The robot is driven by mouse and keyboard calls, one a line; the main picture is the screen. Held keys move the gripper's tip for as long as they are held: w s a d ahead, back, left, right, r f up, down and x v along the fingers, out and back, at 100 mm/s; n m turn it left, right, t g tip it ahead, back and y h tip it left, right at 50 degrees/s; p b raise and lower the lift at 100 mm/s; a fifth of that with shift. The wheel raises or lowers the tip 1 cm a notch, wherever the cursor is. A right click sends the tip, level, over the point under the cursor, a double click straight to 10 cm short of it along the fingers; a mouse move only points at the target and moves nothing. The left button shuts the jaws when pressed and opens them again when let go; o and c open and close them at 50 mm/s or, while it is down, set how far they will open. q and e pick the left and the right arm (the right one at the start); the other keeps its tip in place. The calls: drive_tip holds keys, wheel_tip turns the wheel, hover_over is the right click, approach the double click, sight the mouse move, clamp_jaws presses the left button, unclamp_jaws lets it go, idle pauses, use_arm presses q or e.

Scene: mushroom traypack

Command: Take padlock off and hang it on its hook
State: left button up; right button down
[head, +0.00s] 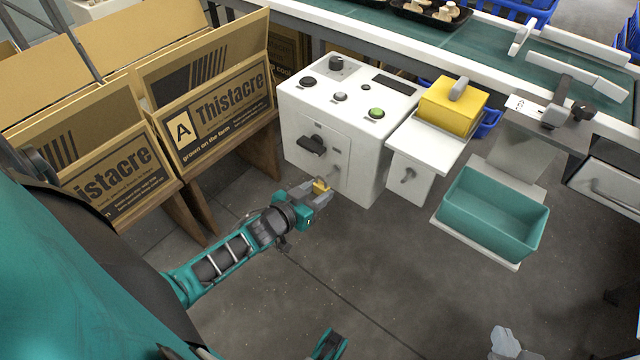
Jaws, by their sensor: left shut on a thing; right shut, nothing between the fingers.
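A small brass-yellow padlock (321,186) is between the fingers of my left gripper (322,190), which is shut on it. They are in front of the lower front of a white control cabinet (368,165). The padlock's shackle is too small to make out. A dark rotary handle (312,145) sits on the cabinet's front panel, up and left of the padlock and apart from it. A small grey fitting (407,176), perhaps a hook, is on the white box right of the cabinet.
Cardboard mushroom boxes (215,115) stand on a wooden rack at the left. A yellow block (453,106) with a grey handle rests right of the cabinet. A teal bin (492,213) stands further right. A green conveyor (490,45) runs behind. The middle floor is clear.

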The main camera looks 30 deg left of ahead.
use_arm(q)
drive_tip(key=shift+s+a+p, duration=0.1)
drive_tip(key=shift+s+p, duration=0.4)
drive_tip(key=shift+s, duration=1.05)
use_arm(e)
drive_tip(key=shift+r, duration=0.6)
